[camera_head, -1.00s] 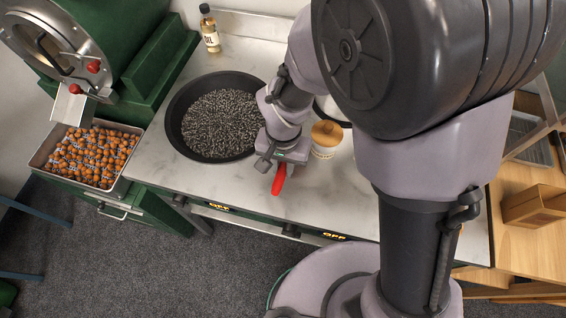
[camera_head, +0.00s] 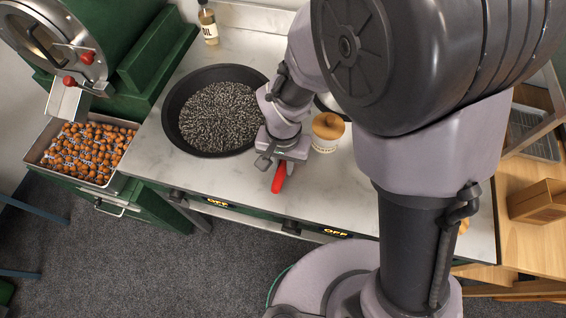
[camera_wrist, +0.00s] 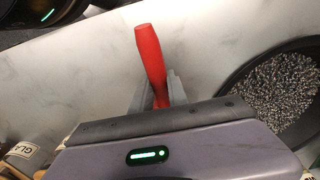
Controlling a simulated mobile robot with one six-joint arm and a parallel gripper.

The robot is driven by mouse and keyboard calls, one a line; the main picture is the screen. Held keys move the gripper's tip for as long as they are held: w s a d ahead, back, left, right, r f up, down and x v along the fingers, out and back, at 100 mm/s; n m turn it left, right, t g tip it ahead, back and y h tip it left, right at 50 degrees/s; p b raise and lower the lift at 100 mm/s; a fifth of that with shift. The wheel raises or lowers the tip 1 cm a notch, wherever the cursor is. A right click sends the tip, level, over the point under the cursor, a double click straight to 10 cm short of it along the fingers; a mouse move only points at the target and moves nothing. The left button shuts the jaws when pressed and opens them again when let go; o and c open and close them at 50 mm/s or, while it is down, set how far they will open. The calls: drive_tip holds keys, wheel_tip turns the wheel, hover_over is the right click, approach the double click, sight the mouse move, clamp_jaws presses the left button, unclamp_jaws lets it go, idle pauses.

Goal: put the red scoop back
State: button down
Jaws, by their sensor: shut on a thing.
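The red scoop shows only as its red handle (camera_head: 279,178) in the head view, sticking out of my gripper (camera_head: 279,164) toward the counter's front edge. In the wrist view the same handle (camera_wrist: 151,60) rises from between the fingers of my gripper (camera_wrist: 156,98). My gripper is shut on the scoop, over the white marble counter (camera_head: 232,182), just right of the black pan. The rest of the scoop is hidden behind my gripper. I cannot tell whether the scoop touches the counter.
A round black pan (camera_head: 176,131) of dark gravel stands left of my gripper. A white jar with a wooden lid (camera_head: 327,126) stands close on its right. An oil bottle (camera_head: 208,27) stands at the back. A tray of chestnuts (camera_head: 41,148) sits far left by the green roaster (camera_head: 132,32).

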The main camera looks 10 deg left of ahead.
drive_tip(key=c, duration=1.2)
unclamp_jaws()
drive_tip(key=shift+f, duration=0.1)
